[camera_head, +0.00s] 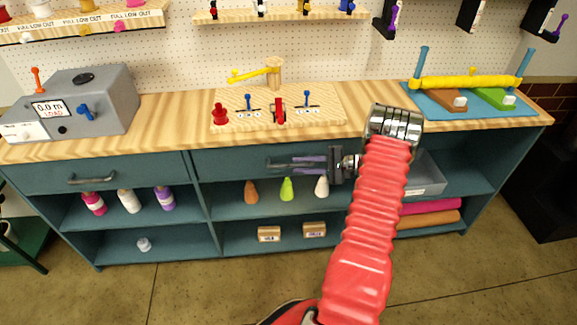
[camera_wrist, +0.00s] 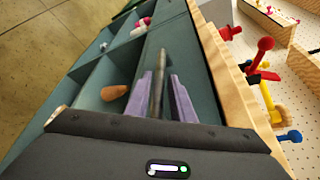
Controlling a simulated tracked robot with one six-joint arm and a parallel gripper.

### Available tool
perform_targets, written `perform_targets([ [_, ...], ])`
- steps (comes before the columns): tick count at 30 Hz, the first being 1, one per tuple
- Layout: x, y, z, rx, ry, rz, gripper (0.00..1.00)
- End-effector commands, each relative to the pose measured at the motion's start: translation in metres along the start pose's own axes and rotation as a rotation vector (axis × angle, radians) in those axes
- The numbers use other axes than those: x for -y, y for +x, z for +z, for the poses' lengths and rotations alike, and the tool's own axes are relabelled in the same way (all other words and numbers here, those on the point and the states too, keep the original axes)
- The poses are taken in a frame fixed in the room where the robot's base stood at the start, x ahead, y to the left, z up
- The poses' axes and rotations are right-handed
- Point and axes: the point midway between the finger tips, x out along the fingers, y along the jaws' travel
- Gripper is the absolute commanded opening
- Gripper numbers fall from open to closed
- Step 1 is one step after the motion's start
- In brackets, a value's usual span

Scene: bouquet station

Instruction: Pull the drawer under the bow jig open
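The drawer (camera_head: 225,168) is a teal front under the wooden board with pegs (camera_head: 320,112), which I take to be the bow jig. Its front looks flush with the bench. A dark bar handle (camera_wrist: 157,85) runs lengthwise between the purple fingers of my gripper (camera_head: 283,163) in the wrist view. My gripper comes from the right, in front of the drawer front. Its fingers (camera_wrist: 165,85) stand apart, one on each side of the bar, with a gap visible beside it. Contact with the bar cannot be told. My gripper hides part of the drawer front.
A closed drawer with a handle (camera_head: 92,179) is on the left. A grey bin (camera_head: 428,181) is behind my arm at right. The wooden worktop edge (camera_head: 150,146) overhangs the drawers.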

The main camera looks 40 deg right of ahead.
Motion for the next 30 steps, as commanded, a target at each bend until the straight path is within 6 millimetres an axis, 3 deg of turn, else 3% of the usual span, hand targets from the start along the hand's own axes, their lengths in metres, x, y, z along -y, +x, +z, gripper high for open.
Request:
perform_targets([
  [9, -0.001, 0.043, 0.0, 0.002, 0.001, 0.001, 0.22],
  [21, 0.0, 0.05, 0.0, 0.001, 0.0, 0.0, 0.22],
  [30, 0.0, 0.05, 0.0, 0.001, 0.0, 0.0, 0.01],
])
